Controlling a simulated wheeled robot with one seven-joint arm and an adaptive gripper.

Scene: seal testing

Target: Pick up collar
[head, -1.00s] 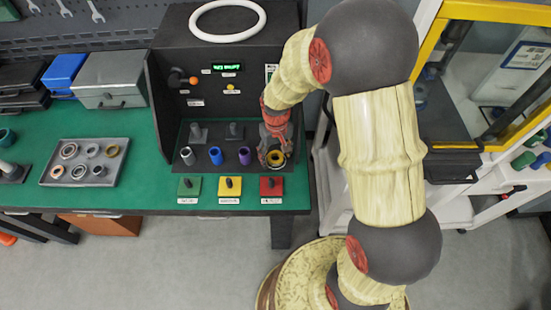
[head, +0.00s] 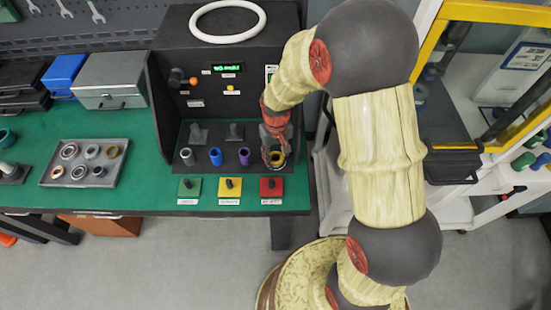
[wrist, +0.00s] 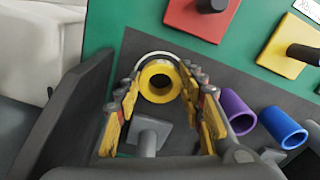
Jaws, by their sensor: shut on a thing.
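The collar, a yellow ring with a dark hole (head: 278,160), is at the right end of the row on the test bench's dark plate. In the wrist view the yellow collar (wrist: 160,66) sits between the two fingers, with its opening facing the camera. My gripper (head: 272,150) reaches down from above and is shut on the collar. In the wrist view the yellow-padded fingers of my gripper (wrist: 160,95) flank it on both sides. Whether the collar touches the plate cannot be told.
Purple (head: 244,156) and blue (head: 215,155) cylinders stand left of the collar, with a grey one beyond. Red (head: 271,188), yellow and green button plates lie in front. A grey tray (head: 84,181) of rings and small parts sits left. Grey posts stand behind the row.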

